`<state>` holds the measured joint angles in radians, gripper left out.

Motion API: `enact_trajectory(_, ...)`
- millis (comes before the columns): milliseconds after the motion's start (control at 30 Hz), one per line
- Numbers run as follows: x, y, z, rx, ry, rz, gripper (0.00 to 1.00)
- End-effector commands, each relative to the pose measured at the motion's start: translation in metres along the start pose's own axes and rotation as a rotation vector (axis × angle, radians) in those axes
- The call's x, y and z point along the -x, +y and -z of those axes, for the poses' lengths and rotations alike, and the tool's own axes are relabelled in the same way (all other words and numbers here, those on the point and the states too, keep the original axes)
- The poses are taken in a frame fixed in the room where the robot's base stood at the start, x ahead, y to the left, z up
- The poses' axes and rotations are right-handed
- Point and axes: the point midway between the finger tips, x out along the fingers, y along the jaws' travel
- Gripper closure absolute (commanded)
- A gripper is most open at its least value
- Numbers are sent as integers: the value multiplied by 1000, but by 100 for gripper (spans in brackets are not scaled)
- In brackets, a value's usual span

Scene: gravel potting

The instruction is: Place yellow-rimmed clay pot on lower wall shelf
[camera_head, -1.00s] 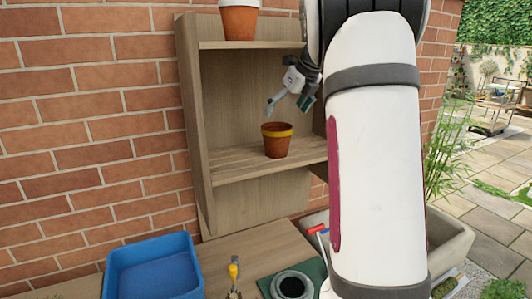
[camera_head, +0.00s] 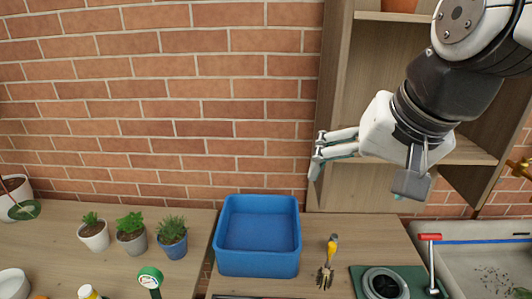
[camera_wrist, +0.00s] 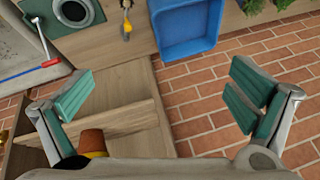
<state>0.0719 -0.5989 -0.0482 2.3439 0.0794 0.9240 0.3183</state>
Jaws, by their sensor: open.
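The yellow-rimmed clay pot shows in the wrist view (camera_wrist: 92,142), partly cut off by my gripper's body at the bottom left. It stands on the lower wall shelf (camera_wrist: 122,121). In the head view the lower shelf (camera_head: 468,151) is partly behind my gripper, and the pot is hidden there. My gripper (camera_head: 319,150) is open and empty, its fingers pointing left at the shelf unit's left side.
A blue bin (camera_head: 258,272) stands on the bench below. Several small plants (camera_head: 131,232) stand at left. Another clay pot (camera_head: 400,5) is on the upper shelf. The brick wall is clear.

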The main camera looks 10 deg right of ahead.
Motion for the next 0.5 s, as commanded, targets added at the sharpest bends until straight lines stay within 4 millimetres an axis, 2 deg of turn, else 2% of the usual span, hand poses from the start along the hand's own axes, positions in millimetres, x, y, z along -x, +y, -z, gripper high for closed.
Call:
enact_trajectory(33,-1,1,-19,133,7,-5,0)
enact_trajectory(100,-4,4,-37,284,14,-16,0)
enact_trajectory(200,-7,8,-52,422,18,-27,0)
enact_trajectory(500,-9,10,-58,483,19,-34,0)
